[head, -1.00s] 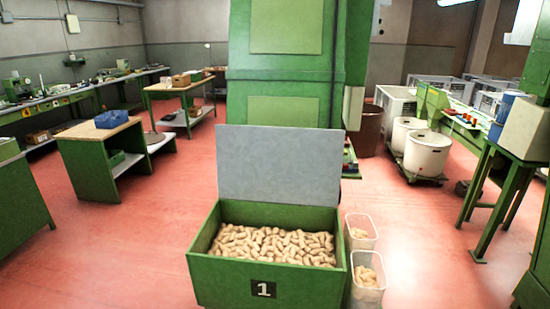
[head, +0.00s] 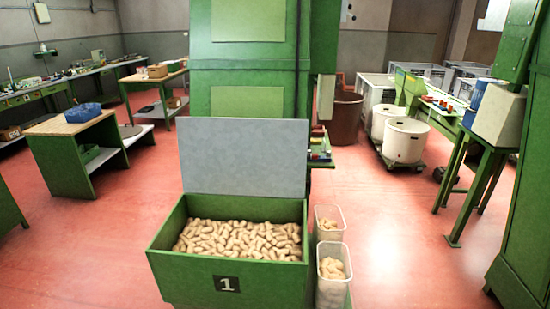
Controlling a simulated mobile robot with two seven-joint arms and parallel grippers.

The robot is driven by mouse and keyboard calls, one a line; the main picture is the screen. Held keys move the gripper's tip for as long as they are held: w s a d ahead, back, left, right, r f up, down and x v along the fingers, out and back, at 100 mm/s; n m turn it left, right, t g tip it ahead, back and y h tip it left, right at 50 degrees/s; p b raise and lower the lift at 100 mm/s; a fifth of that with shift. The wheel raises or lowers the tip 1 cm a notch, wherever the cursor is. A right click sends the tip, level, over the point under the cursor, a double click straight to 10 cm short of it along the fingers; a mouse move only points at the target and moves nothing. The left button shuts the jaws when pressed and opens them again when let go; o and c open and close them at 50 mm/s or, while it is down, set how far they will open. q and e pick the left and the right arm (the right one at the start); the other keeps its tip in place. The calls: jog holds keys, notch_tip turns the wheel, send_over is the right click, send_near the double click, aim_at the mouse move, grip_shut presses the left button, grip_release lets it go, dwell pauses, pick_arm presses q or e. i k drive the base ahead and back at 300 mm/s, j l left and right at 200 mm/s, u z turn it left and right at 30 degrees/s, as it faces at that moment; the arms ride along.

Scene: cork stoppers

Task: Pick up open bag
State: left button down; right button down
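No bag can be made out in the head view. A green bin (head: 185,280) marked 1 stands in front of me, full of cork stoppers (head: 240,240), with its grey lid (head: 245,157) raised at the back. Two clear plastic tubs holding corks stand at its right side, a front one (head: 333,291) and a rear one (head: 329,216). Neither of my grippers shows in the head view.
A tall green machine (head: 247,60) stands behind the bin. Green workbenches (head: 75,124) are at the left. White drums (head: 404,142), a brown barrel (head: 345,118) and a green stand (head: 480,190) are at the right. Red floor (head: 400,240) is open between bin and stand.

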aim_at(332, 276)
jog(key=i+l+z, duration=0.1)
jog(key=l+z, duration=0.25)
jog(key=i+l+z, duration=0.1)
jog(key=l+z, duration=0.25)
jog(key=i+l+z, duration=0.15)
jog(key=z, duration=0.15)
jog(key=i+l+z, duration=0.8)
jog(key=i, duration=0.2)
jog(key=i+u, duration=0.8)
jog(key=i+l+u, duration=0.15)
jog(key=i+u, duration=1.15)
jog(key=i+l+u, duration=0.1)
jog(key=i+u, duration=0.15)
jog(key=u, duration=0.2)
jog(key=i+u, duration=0.2)
jog(key=u, duration=0.3)
jog(key=i+l+u, duration=0.2)
jog(key=u, duration=0.3)
jog(key=i+l+u, duration=0.2)
jog(key=u, duration=0.3)
jog(key=i+l+u, duration=0.2)
jog(key=u, duration=0.15)
jog(key=i+l+u, duration=0.15)
jog(key=u, duration=0.25)
jog(key=i+l+u, duration=0.1)
jog(key=l+u, duration=0.25)
jog(key=k+l, duration=0.1)
jog(key=k, duration=0.2)
jog(key=k+l+u, duration=0.15)
jog(key=k, duration=0.15)
